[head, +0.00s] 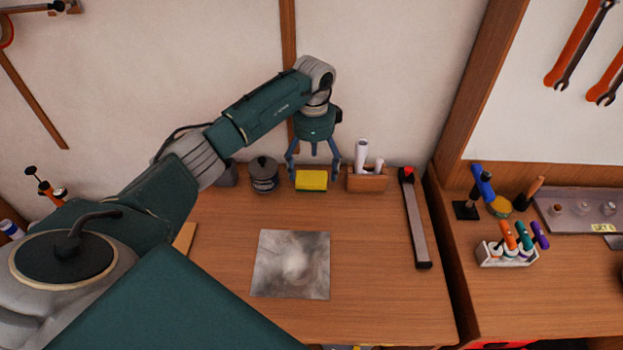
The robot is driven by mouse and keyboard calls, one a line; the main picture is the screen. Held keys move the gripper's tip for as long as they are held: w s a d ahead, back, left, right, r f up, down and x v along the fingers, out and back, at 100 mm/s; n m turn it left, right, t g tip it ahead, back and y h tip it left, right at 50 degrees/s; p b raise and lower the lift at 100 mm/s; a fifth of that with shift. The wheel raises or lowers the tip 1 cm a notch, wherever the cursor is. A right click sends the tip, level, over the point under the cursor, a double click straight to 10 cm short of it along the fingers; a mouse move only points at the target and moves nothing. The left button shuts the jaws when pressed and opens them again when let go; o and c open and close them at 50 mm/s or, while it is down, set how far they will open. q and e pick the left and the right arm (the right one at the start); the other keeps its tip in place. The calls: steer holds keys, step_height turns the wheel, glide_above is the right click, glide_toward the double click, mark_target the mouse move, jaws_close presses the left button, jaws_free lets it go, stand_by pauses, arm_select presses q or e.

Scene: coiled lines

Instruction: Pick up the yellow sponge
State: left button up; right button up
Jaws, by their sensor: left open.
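The yellow sponge (311,179) lies at the back of the wooden table (370,290), near the wall. It has a yellow top and a darker green lower edge. My left gripper (313,175) points down at the sponge with its fingers spread open. One finger shows on the left of the sponge and one on the right. I cannot tell whether the fingers touch it. My right gripper is not in view.
A dark round pot (264,175) stands just left of the sponge. A wooden holder (368,181) with white rolls stands close on the right. A long dark bar tool (415,222) lies farther right. A grey metal plate (291,264) lies in front; the table around it is clear.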

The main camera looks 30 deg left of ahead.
mark_target(311, 180)
arm_select(q)
steer(key=f, duration=0.1)
steer(key=f+p, duration=0.1)
steer(key=f, duration=0.1)
steer(key=shift+s+a+f+p, duration=0.2)
steer(key=shift+a+f+p, duration=0.05)
steer(key=shift+f+p, duration=0.1)
steer(key=shift+f, duration=0.45)
steer(key=shift+w, duration=0.1)
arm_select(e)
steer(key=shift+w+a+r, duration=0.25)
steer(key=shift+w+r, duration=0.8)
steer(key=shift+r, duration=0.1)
arm_select(q)
steer(key=c, duration=1)
steer(key=shift+c, duration=0.2)
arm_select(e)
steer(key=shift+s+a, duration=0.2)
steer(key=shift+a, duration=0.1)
